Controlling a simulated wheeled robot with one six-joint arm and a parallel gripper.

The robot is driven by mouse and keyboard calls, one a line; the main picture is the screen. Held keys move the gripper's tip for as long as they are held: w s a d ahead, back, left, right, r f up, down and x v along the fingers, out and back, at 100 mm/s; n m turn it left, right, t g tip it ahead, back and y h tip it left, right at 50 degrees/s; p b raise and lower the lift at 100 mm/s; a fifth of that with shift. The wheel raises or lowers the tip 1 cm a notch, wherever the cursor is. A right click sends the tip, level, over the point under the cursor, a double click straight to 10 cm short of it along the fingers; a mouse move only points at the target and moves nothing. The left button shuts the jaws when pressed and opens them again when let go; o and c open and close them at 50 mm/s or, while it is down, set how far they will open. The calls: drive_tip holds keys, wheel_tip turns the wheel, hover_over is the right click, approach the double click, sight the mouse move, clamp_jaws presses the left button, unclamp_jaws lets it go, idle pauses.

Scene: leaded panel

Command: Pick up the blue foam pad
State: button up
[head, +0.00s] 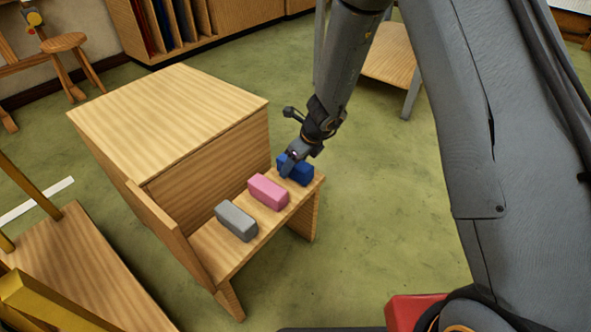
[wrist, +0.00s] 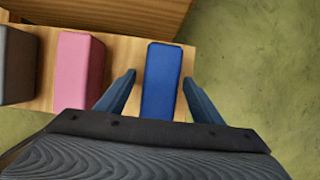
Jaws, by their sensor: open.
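The blue foam pad (head: 299,172) lies on the low wooden shelf (head: 221,262), at its right end in the head view. In the wrist view the blue pad (wrist: 161,80) lies between the two fingers of my gripper (wrist: 160,92). The fingers are open, with a gap on each side of the pad. In the head view my gripper (head: 290,164) is right at the pad and covers part of it. I cannot tell how far the fingertips reach down beside the pad.
A pink block (head: 268,191) lies beside the blue pad, with a grey block (head: 236,221) beyond it. The higher wooden top (head: 170,110) rises behind the shelf. Green floor (head: 370,210) is clear to the right.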

drive_tip(key=shift+f+b, duration=0.25)
drive_tip(key=shift+b, duration=0.05)
idle(0.4)
drive_tip(key=shift+c, duration=0.4)
drive_tip(key=c, duration=1)
